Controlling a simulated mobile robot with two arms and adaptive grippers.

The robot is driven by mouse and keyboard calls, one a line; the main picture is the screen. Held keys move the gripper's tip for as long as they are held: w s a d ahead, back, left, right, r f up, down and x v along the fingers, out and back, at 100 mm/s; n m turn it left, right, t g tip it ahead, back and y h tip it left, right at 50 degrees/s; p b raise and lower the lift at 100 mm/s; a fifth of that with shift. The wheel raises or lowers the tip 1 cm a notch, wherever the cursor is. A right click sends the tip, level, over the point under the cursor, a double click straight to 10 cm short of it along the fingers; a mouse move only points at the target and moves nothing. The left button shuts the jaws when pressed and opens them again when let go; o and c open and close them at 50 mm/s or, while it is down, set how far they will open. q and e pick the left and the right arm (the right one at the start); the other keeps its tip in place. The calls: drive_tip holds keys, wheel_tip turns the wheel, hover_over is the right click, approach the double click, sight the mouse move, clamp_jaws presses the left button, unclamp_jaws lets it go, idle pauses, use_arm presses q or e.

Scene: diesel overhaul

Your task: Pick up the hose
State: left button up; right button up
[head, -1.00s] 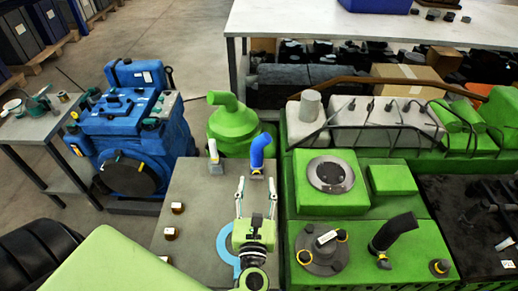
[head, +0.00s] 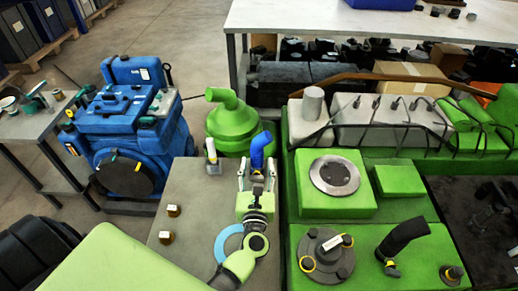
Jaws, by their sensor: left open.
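A bent blue hose (head: 260,148) stands at the far end of the grey table (head: 197,192), with its lower end down near the tabletop. My left gripper (head: 257,172) is open, and its two fingers reach toward the hose, one on each side of its lower end. I cannot tell whether the fingers touch it. A curved black hose (head: 402,236) with a yellow ring rises from the green engine (head: 420,265) at the right. My right gripper is not in view.
A small bottle (head: 211,152) stands left of the blue hose. A light blue ring (head: 226,243) and small brown jars (head: 173,210) lie nearer. A green rounded vessel (head: 229,122) stands behind the table. The green engine borders it on the right.

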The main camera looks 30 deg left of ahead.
sight(257, 160)
use_arm(q)
drive_tip(key=x, duration=0.3)
drive_tip(key=p+x, duration=0.1)
drive_tip(key=x, duration=0.1)
drive_tip(key=shift+w+a+f, duration=0.15)
drive_tip(key=shift+f, duration=0.15)
drive_tip(key=shift+r, duration=0.1)
clamp_jaws()
